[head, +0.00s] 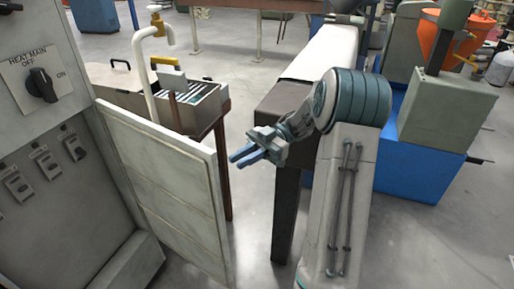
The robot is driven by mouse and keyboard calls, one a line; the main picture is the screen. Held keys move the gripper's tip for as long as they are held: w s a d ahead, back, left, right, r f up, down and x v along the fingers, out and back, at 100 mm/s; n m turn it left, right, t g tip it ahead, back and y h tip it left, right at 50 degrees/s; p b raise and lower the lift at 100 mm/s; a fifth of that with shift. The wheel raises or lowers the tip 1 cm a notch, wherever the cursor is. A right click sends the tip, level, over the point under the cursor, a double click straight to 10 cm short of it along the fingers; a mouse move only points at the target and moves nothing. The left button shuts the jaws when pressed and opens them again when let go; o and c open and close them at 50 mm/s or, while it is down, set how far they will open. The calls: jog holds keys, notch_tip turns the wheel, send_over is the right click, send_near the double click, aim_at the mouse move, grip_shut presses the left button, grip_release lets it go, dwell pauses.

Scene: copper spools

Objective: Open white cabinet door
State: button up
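The white cabinet (35,150) stands at the left, with a switch panel on its front. Its white door (175,195) is a flat panel with a raised frame, swung out from the cabinet, and it stands open. The cabinet's inside is partly visible beside the door, and the door's lower edge runs out of view. My gripper (235,161) is to the right of the door's free edge, apart from it in the picture. Its two blue fingers point left with a narrow gap between them, and nothing shows in the gap.
A dark-legged bench (288,215) with a white top stands close behind my arm. A box with a curved white pipe (141,70) sits on a brown table (221,150) behind the door. A blue machine base (415,165) is at the right. Bare floor shows between door and bench.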

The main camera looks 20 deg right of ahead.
jog(key=shift+s+d+r+p, duration=0.35)
jog(key=shift+d+r, duration=0.15)
jog(key=shift+d, duration=0.3)
jog(key=shift+s+d+r+p, duration=0.25)
jog(key=shift+s+d+r, duration=0.15)
jog(key=shift+d, duration=0.35)
